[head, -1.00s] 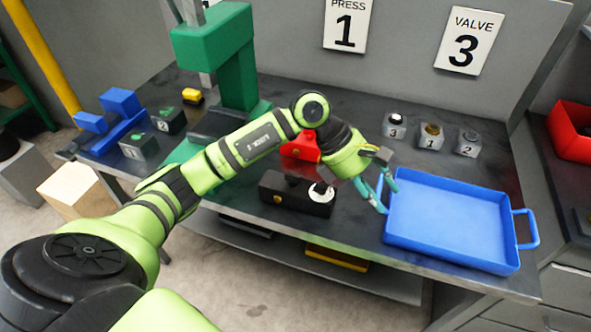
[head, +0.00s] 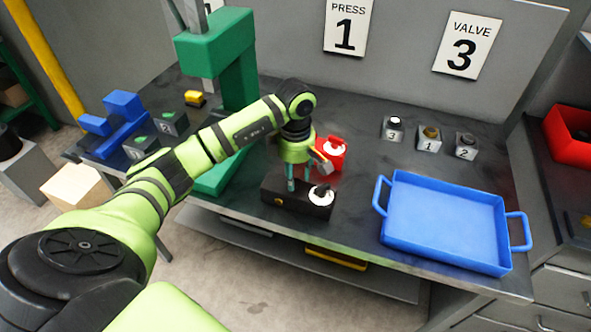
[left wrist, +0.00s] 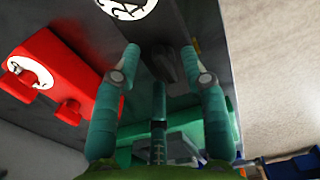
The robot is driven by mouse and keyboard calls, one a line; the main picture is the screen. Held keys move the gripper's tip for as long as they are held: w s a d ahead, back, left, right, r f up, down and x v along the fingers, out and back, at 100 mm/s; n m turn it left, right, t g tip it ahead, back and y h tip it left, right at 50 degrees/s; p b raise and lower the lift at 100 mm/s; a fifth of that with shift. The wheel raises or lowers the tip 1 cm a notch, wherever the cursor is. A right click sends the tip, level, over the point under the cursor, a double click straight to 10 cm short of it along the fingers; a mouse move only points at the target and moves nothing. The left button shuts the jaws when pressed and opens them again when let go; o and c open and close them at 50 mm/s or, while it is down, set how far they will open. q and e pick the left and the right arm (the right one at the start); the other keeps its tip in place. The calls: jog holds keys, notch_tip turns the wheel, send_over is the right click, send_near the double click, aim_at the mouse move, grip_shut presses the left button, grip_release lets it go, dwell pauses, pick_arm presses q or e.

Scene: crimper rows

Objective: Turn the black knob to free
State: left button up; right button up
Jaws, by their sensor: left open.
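A black box (head: 290,203) stands near the front edge of the bench. On its right end is a white dial (head: 328,202) with a black knob (head: 321,190); the dial is partly cut off in the left wrist view (left wrist: 128,8). My left gripper (head: 300,184) points down over the box's left part, left of the dial. In the left wrist view its teal fingers (left wrist: 164,65) are apart, with a dark raised lever-like part (left wrist: 161,63) between and beyond the tips. I cannot tell whether they touch it. My right gripper is not in view.
A red box (head: 331,155) with a white dial stands just behind the black box. A blue tray (head: 385,217) lies to the right. Numbered grey blocks (head: 430,146) stand behind the tray. A green press (head: 232,85) is at the left. The bench between is clear.

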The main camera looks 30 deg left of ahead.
pick_arm(q)
jog(key=shift+f, duration=0.2)
grip_shut()
jog(key=n+b, duration=0.2)
jog(key=n, duration=0.1)
jog(key=shift+a+f+n, duration=0.1)
jog(key=shift+n, duration=0.3)
jog(key=n+b, duration=0.2)
jog(key=n, duration=0.2)
jog(key=shift+a+b, duration=0.1)
jog(key=shift+b, duration=0.2)
jog(key=n+b, duration=0.1)
jog(key=n, duration=0.4)
jog(key=shift+a, duration=0.1)
jog(key=n+b, duration=0.1)
jog(key=n, duration=0.4)
jog(key=shift+a, duration=0.1)
